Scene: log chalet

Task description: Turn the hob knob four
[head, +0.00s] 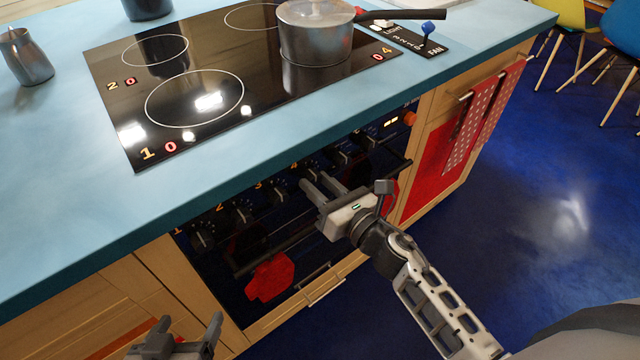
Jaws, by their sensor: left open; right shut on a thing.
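The row of black hob knobs runs along the front panel of the cooker under the worktop. Hob knob four (315,166) is beside the orange 4, partly hidden by my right gripper. My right gripper (316,181) reaches in from the right, its fingers shut on knob four. My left gripper (190,326) is low at the bottom left, open and empty, apart from the cooker front. The black hob (270,105) shows red 0 readouts beside 1, 2 and 4.
A lidded steel pot (316,35) stands on the hob, its black handle pointing right. A blue-knobbed fan lever (427,30) is beside it. Below the knobs are the oven handle (275,250) and a red mitt shape (270,278). Spotted red towels (470,125) hang at right.

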